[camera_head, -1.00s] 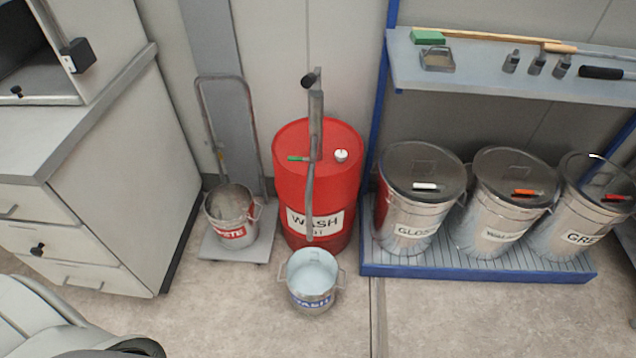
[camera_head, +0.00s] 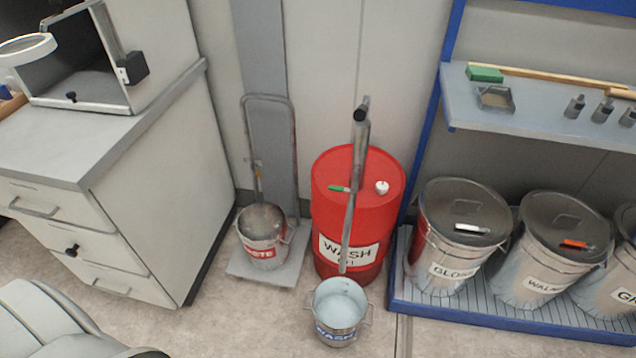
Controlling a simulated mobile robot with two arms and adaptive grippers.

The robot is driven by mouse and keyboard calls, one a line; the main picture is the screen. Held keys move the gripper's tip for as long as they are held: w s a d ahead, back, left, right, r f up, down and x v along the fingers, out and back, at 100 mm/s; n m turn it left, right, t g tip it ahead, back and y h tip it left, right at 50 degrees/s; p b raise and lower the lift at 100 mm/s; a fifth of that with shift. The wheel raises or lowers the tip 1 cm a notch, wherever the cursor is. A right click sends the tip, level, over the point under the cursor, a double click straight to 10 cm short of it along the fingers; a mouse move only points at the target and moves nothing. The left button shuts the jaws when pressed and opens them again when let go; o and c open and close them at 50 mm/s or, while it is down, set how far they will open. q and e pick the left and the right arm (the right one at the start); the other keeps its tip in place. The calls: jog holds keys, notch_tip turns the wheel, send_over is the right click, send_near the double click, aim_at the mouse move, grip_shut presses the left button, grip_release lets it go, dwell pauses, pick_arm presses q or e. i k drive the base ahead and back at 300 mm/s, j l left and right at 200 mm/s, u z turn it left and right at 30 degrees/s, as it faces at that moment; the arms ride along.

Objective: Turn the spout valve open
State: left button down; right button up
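The red wash drum (camera_head: 330,222) stands against the wall in the middle of the head view. A grey pump pipe (camera_head: 350,215) rises from its top and hangs down in front, its lower end above the wash bucket (camera_head: 341,311) on the floor. A small green handle (camera_head: 340,189) sits by the pipe at the drum top; it looks like the spout valve's lever and points left. A white cap (camera_head: 382,187) is on the drum top to the right. Neither gripper shows; only a pale part of my own body is at the lower left.
A waste bucket (camera_head: 264,236) sits on a wheeled cart (camera_head: 289,268) left of the drum. A drawer cabinet (camera_head: 150,215) stands further left. Several lidded metal bins stand on a blue rack (camera_head: 420,297) at right, below a tool shelf (camera_head: 540,121). The floor in front is mostly clear.

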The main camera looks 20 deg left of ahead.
aim_at(332, 188)
jog(key=i+j+u, duration=0.4)
jog(key=l+u, duration=0.6)
jog(key=k+j, duration=0.05)
